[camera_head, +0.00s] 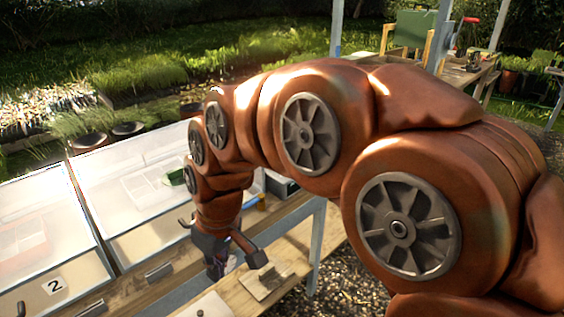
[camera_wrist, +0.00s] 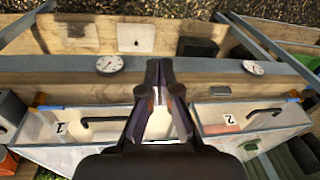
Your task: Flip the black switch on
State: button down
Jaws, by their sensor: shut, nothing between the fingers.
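My gripper (camera_wrist: 160,68) is shut and empty in the wrist view, its dark fingers together and pointing at the wooden bench edge. In the head view my gripper (camera_head: 218,268) hangs low beside the bench front. A pale plate with a small dark mark (camera_wrist: 137,37) lies on the wooden board beyond the fingertips, apart from them. A second small plate (camera_wrist: 76,31) sits left of it. In the head view a plate (camera_head: 265,282) lies right of my gripper. I cannot tell for certain which fitting is the black switch or how it is set.
Two clear-lidded boxes stand along the bench; one bears a label "2" (camera_head: 55,286), and label "1" (camera_wrist: 60,128) shows in the wrist view. Round dials (camera_wrist: 110,64) sit on the grey rail. A black block (camera_wrist: 197,47) stands on the board. A blue-grey post (camera_head: 316,245) is right of my gripper.

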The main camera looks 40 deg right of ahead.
jog(key=w+d+r+t+b, duration=0.3)
jog(key=w+d+t, duration=0.2)
jog(key=w+d, duration=1.05)
jog(key=w+d+r+t+h, duration=0.1)
jog(key=d, duration=1.1)
jog(key=d+r+m+t+h+b, duration=0.1)
jog(key=d+t+h, duration=0.1)
jog(key=d, duration=1.1)
jog(key=shift+w+r+b, duration=0.15)
jog(key=shift+w+b, duration=0.15)
jog(key=shift+w, duration=0.05)
jog(key=p+x, duration=0.2)
jog(key=x, duration=0.7)
jog(key=shift+w+f, duration=0.25)
jog(key=shift+w, duration=0.1)
jog(key=f, duration=0.1)
jog(key=f+p, duration=0.1)
jog(key=f, duration=0.1)
jog(key=shift+d+f, duration=0.1)
jog(key=shift+d, duration=0.2)
jog(key=shift+d+f, duration=0.1)
jog(key=shift+f, duration=0.4)
